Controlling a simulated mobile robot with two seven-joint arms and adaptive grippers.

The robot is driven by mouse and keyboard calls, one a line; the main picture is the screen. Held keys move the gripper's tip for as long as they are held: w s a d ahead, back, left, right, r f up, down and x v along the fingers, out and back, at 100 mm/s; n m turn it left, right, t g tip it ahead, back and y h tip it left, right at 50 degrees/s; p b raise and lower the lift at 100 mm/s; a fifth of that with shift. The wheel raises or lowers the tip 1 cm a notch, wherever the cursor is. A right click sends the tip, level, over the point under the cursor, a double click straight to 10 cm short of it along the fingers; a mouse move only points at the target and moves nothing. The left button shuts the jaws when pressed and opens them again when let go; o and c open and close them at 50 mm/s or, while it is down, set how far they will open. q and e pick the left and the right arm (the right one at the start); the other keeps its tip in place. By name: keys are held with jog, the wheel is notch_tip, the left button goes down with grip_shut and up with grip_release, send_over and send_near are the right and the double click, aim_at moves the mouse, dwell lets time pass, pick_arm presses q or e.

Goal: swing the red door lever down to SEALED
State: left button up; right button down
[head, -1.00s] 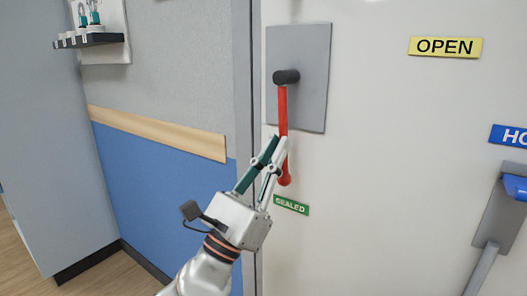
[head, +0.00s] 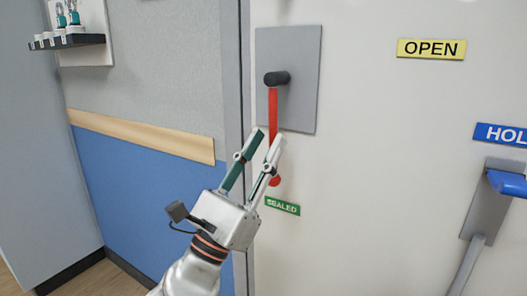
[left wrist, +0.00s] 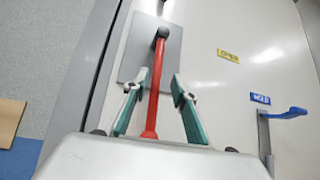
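The red door lever (head: 273,115) hangs straight down from a black pivot (head: 277,78) on a grey plate (head: 300,60). Its lower end is just above the green SEALED label (head: 282,206). My left gripper (head: 269,136) is open in front of the lever's lower part, which is partly hidden by a finger. In the left wrist view the lever (left wrist: 154,85) shows between the spread fingers (left wrist: 155,85), apart from both. My right gripper is not in view.
A yellow OPEN label (head: 431,49) is at the upper right of the door. A blue HOLD label (head: 505,135) and a blue handle (head: 507,183) on a grey plate are at the right. A small black shelf (head: 70,42) hangs on the left wall.

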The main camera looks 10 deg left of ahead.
pick_arm(q)
jog(key=shift+w+f, duration=0.2)
jog(key=shift+f, duration=0.1)
jog(key=shift+s+a+f, duration=0.15)
jog(key=shift+s+f, duration=0.1)
jog(key=shift+f, duration=0.15)
jog(key=v, duration=1.1)
jog(key=shift+r, duration=0.15)
jog(key=shift+s, duration=0.1)
